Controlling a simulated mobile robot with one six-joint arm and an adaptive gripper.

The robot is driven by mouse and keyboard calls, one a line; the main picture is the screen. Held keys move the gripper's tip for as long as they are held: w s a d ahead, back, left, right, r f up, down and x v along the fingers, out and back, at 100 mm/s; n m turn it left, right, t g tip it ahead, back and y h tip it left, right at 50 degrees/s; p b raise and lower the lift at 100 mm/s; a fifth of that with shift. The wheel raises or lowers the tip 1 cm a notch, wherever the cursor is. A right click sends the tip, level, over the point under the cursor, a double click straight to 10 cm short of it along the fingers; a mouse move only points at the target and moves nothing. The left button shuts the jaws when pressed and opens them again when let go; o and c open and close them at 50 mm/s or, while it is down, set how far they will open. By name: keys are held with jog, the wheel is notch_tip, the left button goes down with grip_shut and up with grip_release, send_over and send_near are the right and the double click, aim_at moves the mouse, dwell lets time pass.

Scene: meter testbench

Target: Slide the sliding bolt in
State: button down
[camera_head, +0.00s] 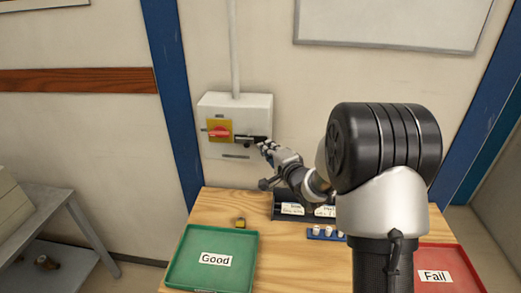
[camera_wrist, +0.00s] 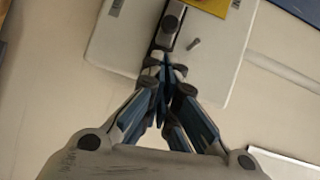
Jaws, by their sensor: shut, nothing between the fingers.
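The white switch box (camera_head: 240,108) is fixed to the wall above the table and carries a red rotary switch on a yellow plate (camera_head: 219,130). The sliding bolt (camera_head: 247,139) is a dark horizontal piece just right of the yellow plate. My gripper (camera_head: 265,144) is shut and empty at the bolt's right end. In the wrist view my gripper's fingertips (camera_wrist: 164,62) are together close to the bolt's end; I cannot tell whether they touch it.
A small grey pin (camera_wrist: 194,44) is on the box beside the bolt. Below are a wooden table (camera_head: 215,205), a green Good tray (camera_head: 183,270), a red Fail tray (camera_head: 455,262), a small yellow padlock-like item (camera_head: 239,222) and a black labelled holder (camera_head: 283,211).

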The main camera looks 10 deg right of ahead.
aim_at(245, 144)
jog(key=shift+w+a+f, duration=0.1)
jog(key=shift+w+a, duration=0.2)
jog(key=shift+a, duration=0.25)
jog(key=shift+w+a+f, duration=0.1)
jog(key=shift+w+a, duration=0.15)
jog(key=shift+a, duration=0.25)
jog(key=shift+r, duration=0.1)
jog(key=a, duration=0.2)
jog(key=w+a+b, duration=0.1)
jog(key=a, duration=0.1)
jog(key=shift+w+a, duration=0.1)
jog(key=shift+w, duration=0.05)
jog(key=shift+d, duration=0.2)
